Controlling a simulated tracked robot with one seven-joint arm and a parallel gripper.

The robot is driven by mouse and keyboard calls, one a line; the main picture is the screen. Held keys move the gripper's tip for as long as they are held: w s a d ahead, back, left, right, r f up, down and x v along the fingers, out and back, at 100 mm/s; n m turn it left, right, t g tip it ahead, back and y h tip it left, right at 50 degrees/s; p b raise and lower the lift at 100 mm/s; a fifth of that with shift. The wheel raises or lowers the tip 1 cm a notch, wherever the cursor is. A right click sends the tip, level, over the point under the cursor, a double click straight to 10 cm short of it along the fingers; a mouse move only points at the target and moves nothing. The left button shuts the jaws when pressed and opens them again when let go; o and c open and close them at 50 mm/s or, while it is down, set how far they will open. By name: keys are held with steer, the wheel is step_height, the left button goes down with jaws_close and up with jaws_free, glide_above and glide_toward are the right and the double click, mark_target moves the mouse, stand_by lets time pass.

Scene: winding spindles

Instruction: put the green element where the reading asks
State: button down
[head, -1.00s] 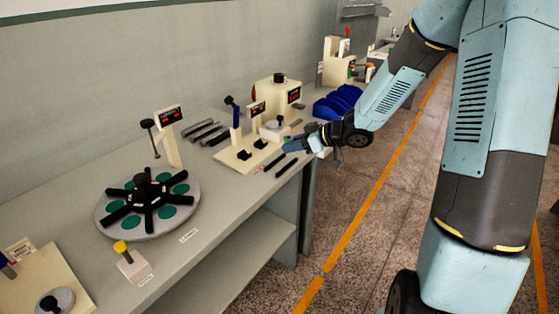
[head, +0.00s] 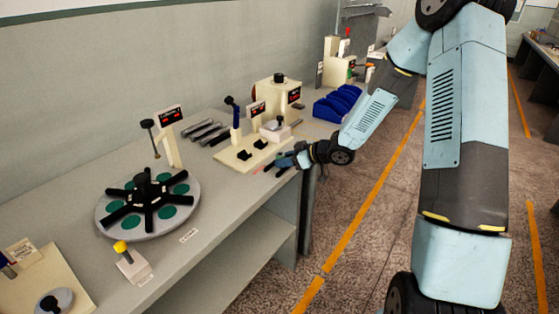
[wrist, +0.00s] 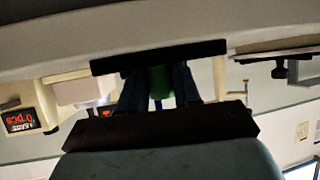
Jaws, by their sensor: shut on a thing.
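My gripper (head: 284,162) is low over the front edge of the bench, in front of the cream fixture. In the wrist view its two dark blue fingers (wrist: 160,84) are shut on the green element (wrist: 159,80), of which only a short green strip shows between them. In the head view the green element is too small and hidden to make out.
A round turntable (head: 190,212) with black spokes and green discs stands left, beside a display post (head: 172,140) and a yellow-topped button box (head: 134,266). Dark grey bars (head: 204,131) lie behind. Blue bins (head: 335,104) stand to the right.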

steer(key=shift+f, duration=0.15)
steer(key=c, duration=0.8)
jaws_free()
